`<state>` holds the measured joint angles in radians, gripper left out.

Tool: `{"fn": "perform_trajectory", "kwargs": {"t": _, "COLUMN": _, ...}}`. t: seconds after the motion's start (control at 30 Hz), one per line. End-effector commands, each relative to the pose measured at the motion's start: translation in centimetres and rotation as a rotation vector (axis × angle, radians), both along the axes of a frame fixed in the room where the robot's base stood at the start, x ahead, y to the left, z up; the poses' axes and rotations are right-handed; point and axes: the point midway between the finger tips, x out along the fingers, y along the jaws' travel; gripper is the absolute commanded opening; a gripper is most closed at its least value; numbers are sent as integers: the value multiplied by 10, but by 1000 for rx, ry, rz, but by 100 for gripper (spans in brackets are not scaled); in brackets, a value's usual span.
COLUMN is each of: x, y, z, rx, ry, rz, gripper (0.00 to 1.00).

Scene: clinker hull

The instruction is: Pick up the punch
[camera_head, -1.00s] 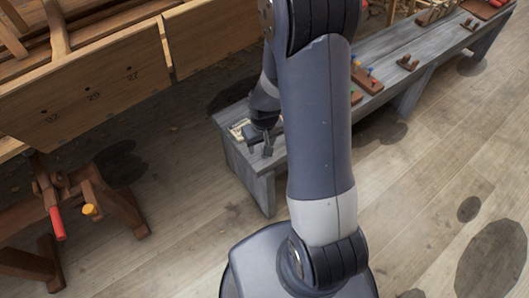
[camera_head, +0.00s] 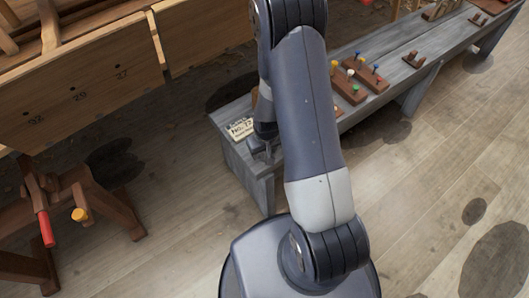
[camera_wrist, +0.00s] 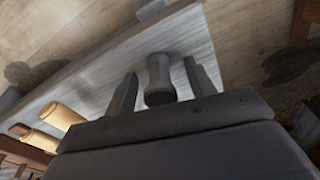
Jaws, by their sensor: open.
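A short dark grey metal piece with a narrower middle and a rounded end, which looks like the punch (camera_wrist: 159,80), is on the grey bench top in the wrist view. My gripper (camera_wrist: 162,82) is open, with one finger on each side of this piece. Small gaps show between it and both fingers, so it is not gripped. In the head view my gripper (camera_head: 262,148) is low over the near left end of the bench (camera_head: 237,157), and I cannot make out the punch there.
A printed card (camera_head: 241,128) lies at the bench's left end. Two wooden handles (camera_wrist: 62,116) lie left of my gripper in the wrist view. Peg blocks (camera_head: 349,87) stand farther along the bench. The planked hull (camera_head: 90,90) and a trestle with a red-handled clamp (camera_head: 46,228) are at left.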

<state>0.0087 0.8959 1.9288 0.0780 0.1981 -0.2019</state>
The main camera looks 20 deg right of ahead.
Motion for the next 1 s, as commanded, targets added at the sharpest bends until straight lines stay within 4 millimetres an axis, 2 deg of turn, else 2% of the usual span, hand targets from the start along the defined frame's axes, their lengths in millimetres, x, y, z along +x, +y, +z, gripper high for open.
{"fn": "perform_trajectory", "kwargs": {"t": 0.23, "x": 0, "y": 0, "z": 0, "rx": 0, "ry": -1, "rz": 0, "gripper": 51}}
{"fn": "perform_trajectory", "kwargs": {"t": 0.83, "x": 0, "y": 0, "z": 0, "rx": 0, "ry": 0, "rz": 0, "gripper": 1}}
{"fn": "perform_trajectory", "kwargs": {"t": 1.0, "x": 0, "y": 0, "z": 0, "rx": 0, "ry": -1, "rz": 0, "gripper": 0}}
